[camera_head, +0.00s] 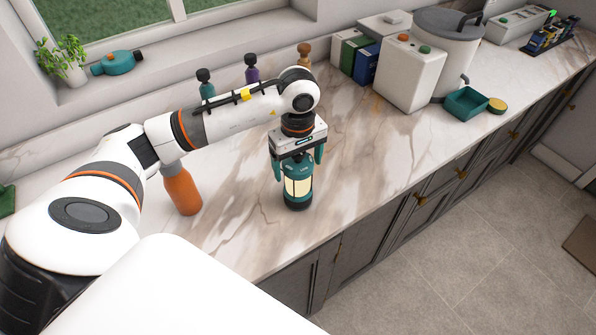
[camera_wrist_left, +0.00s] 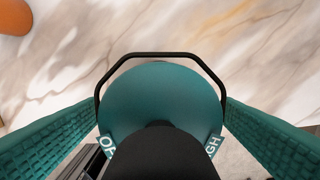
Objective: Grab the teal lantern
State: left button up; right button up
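The teal lantern (camera_head: 298,185) stands upright on the marble counter, near its front edge. It has a teal cap and base and a pale lit middle. My left gripper (camera_head: 298,165) is directly above it, pointing down, with its teal fingers on either side of the lantern's top. In the left wrist view the lantern's round teal top (camera_wrist_left: 160,95) and black wire handle (camera_wrist_left: 160,55) lie between the two spread fingers (camera_wrist_left: 160,125). Small gaps seem to remain beside the cap; the lower contact is hidden. My right gripper is not in view.
An orange bottle (camera_head: 183,190) stands left of the lantern, below my left arm. Several small bottles (camera_head: 252,76) line the back. Counter right of the lantern is clear.

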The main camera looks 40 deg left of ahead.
pick_arm(q)
jog(key=c, duration=1.4)
jog(key=shift+r, duration=0.1)
